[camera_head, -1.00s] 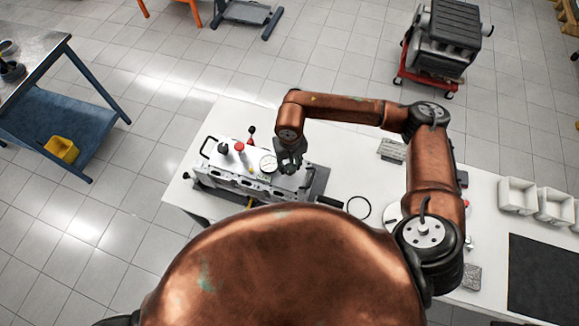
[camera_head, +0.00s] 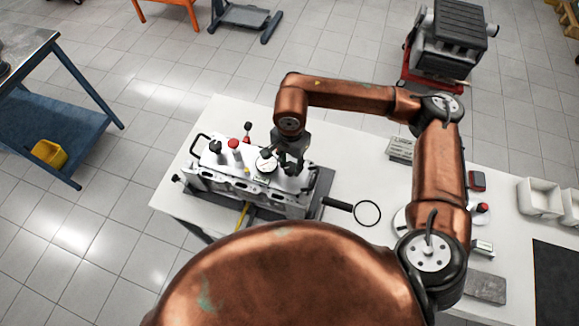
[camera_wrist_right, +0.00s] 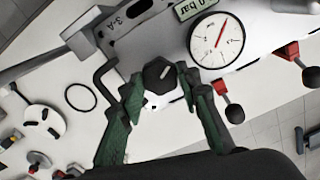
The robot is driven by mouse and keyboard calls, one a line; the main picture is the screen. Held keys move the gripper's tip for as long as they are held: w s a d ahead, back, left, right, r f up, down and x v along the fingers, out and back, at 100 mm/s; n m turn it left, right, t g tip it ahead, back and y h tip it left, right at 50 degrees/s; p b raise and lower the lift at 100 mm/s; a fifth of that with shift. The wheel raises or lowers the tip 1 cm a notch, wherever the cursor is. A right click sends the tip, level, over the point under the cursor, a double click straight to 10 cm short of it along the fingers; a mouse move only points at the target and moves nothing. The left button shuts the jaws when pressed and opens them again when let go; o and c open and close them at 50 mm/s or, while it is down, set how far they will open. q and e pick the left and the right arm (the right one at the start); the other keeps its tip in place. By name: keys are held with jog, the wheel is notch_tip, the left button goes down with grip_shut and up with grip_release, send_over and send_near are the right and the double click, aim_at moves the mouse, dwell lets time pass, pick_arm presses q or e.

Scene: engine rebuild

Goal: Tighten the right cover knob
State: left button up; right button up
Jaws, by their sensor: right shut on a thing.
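The engine cover assembly (camera_head: 215,183), a long metal block, sits on the left part of the white bench. The right cover knob (camera_wrist_right: 160,75) is black and faceted, with a pale pointer mark, at the right end of the cover. My right gripper (camera_wrist_right: 161,88) reaches down over that end, with its green-sided fingers on either side of the knob, shut on it. In the head view the right gripper (camera_head: 290,163) hides most of the knob. A round white gauge (camera_wrist_right: 217,40) stands beside it. My left gripper is not in view.
A red-topped knob (camera_head: 233,143) and a black one (camera_head: 215,146) stand up left of the gauge. A black ring with a handle (camera_head: 367,213) lies right of the assembly. White bins (camera_head: 540,198) and a dark mat (camera_head: 556,280) are at far right.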

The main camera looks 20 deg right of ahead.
jog(key=m+b, duration=0.1)
jog(key=m, duration=0.1)
jog(key=m+b, duration=0.2)
jog(key=m, duration=0.1)
jog(key=shift+f+m, duration=0.2)
jog(key=shift+m, duration=0.1)
jog(key=m+b, duration=0.2)
jog(key=m, duration=0.3)
jog(key=m+b, duration=0.1)
jog(key=m, duration=0.2)
jog(key=shift+r, duration=0.1)
jog(key=m, duration=0.3)
jog(key=shift+m, duration=0.4)
jog(key=m, duration=0.3)
jog(key=shift+m, duration=1.7)
